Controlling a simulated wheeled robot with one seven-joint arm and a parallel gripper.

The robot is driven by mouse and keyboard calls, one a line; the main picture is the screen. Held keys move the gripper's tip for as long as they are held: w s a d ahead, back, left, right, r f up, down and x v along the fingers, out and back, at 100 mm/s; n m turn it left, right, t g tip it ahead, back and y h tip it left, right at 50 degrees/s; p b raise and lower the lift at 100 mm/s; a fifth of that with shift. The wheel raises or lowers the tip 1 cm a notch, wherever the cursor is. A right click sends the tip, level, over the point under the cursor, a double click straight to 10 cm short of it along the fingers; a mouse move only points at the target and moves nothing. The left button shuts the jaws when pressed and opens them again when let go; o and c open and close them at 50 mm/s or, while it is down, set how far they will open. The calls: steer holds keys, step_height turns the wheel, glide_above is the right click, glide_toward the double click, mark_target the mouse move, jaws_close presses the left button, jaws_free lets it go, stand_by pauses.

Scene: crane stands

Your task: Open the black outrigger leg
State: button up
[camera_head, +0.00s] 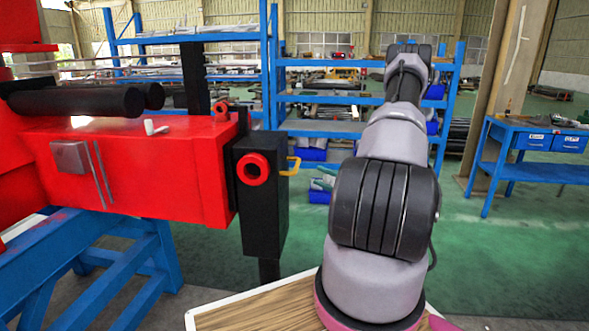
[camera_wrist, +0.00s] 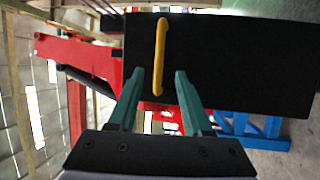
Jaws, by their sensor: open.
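The black outrigger leg (camera_head: 262,195) stands upright at the right end of the red crane beam (camera_head: 150,170). A red ring sits on its front face and a yellow handle (camera_head: 291,166) sticks out from its right side. In the wrist view the black leg (camera_wrist: 235,62) fills much of the picture, and its yellow handle (camera_wrist: 159,57) lies ahead between the fingers. My gripper (camera_wrist: 158,75) is open, with its two green fingers on either side of the handle's lower end. I cannot tell whether they touch it. The gripper is hidden behind my arm in the head view.
A blue trestle (camera_head: 100,262) supports the crane beam at left. Blue shelving (camera_head: 330,98) stands behind, and a blue workbench (camera_head: 530,150) is at the right. A wooden tabletop (camera_head: 265,308) lies at the bottom front. Green floor is clear at right.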

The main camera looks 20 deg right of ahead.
mark_target(297, 164)
steer(key=x, duration=1)
steer(key=shift+a, duration=0.1)
jaws_close()
stand_by(1.1)
